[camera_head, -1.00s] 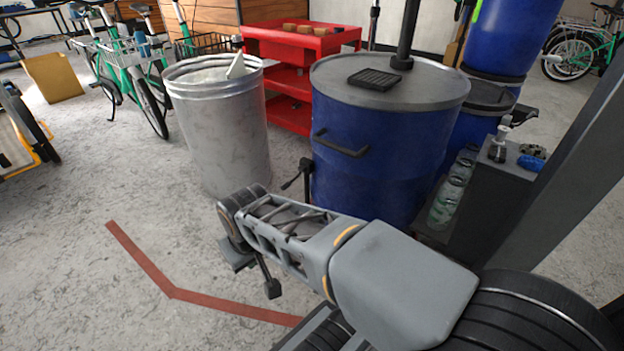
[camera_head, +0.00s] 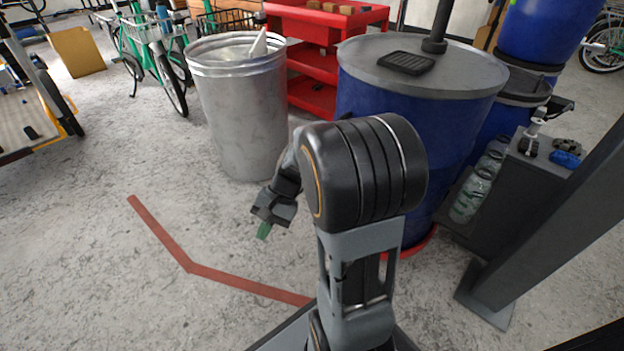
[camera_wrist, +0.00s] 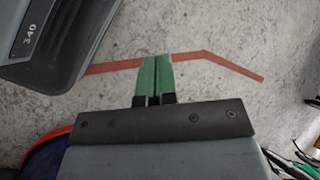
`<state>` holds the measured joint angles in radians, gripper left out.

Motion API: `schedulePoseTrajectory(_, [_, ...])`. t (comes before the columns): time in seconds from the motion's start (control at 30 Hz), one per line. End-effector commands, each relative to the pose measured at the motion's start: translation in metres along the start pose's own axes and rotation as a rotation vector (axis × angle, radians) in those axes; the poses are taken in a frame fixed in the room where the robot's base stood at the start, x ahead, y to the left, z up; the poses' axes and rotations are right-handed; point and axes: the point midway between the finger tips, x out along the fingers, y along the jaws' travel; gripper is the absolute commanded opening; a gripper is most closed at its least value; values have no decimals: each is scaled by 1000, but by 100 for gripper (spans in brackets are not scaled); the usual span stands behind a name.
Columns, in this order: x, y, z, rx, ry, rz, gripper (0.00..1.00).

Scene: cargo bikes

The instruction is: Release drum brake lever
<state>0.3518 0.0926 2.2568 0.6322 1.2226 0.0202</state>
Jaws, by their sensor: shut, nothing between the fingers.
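The blue drum (camera_head: 395,112) with a grey lid stands right of centre in the head view, partly behind my arm. A red base rim (camera_head: 420,243) shows at its foot. In the wrist view, part of the blue drum (camera_wrist: 45,160) with the red rim (camera_wrist: 62,132) shows at the lower left. I cannot make out a brake lever in either current view; my arm covers part of the drum's front. My gripper (camera_head: 263,231) hangs left of the drum, above bare floor. In the wrist view its green fingers (camera_wrist: 156,75) are shut together, with nothing between them.
A galvanised bin (camera_head: 238,118) stands left of the drum, with a red shelf cart (camera_head: 312,62) behind. At right are a dark stand with glass bottles (camera_head: 478,190) and a dark post (camera_head: 540,240). Green bikes (camera_head: 150,60) are back left. Concrete floor with a red line (camera_head: 230,282) is open in front.

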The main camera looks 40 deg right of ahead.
Motion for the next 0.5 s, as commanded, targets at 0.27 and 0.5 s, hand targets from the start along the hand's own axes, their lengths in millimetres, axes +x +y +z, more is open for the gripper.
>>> schedulePoseTrajectory(0.27, [-17,19,-127,572,-345,-737,0])
schedulePoseTrajectory(0.5, [-41,105,-225,826,-435,-1361,0])
